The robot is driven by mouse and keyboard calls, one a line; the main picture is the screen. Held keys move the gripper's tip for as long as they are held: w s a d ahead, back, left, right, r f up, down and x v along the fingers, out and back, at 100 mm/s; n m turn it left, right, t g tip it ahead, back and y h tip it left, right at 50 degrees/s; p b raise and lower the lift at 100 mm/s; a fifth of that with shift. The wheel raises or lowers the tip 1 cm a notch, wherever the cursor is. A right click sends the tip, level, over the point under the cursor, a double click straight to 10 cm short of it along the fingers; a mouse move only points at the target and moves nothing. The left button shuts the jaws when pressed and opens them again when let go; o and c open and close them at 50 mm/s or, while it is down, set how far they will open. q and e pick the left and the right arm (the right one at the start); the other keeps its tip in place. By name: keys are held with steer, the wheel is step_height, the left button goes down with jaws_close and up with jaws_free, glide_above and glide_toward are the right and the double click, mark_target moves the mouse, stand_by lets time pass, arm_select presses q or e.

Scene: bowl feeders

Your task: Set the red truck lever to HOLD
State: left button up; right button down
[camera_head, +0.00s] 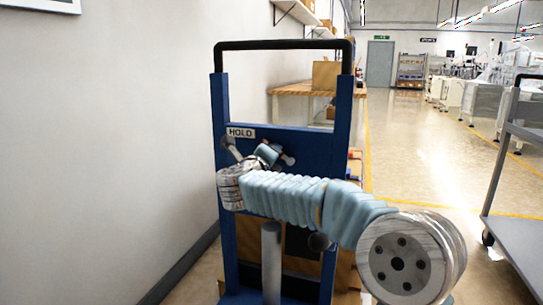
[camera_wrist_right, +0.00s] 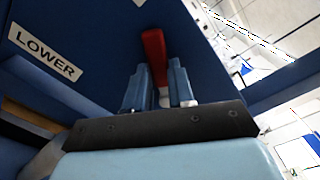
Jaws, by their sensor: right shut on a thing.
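The blue hand truck (camera_head: 345,130) stands upright ahead, with a black top handle and a HOLD label (camera_head: 240,132) at the upper left of its panel. In the right wrist view, the red lever (camera_wrist_right: 153,48) rises between the fingers of my right gripper (camera_wrist_right: 160,85), which is shut on it. A LOWER label (camera_wrist_right: 45,50) is on the blue panel left of the lever. The lever's exact setting cannot be told. My left gripper is not in view.
A white wall (camera_head: 100,150) runs close along the left. A grey cart (camera_head: 515,200) stands at the right. A wooden bench (camera_head: 300,88) with boxes is behind the truck. Open floor (camera_head: 425,160) lies between truck and cart.

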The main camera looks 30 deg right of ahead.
steer(key=c, duration=1)
jaws_free()
steer(key=shift+o, duration=0.2)
steer(key=v, duration=1.3)
steer(key=shift+s+a, duration=0.25)
steer(key=shift+a, duration=0.05)
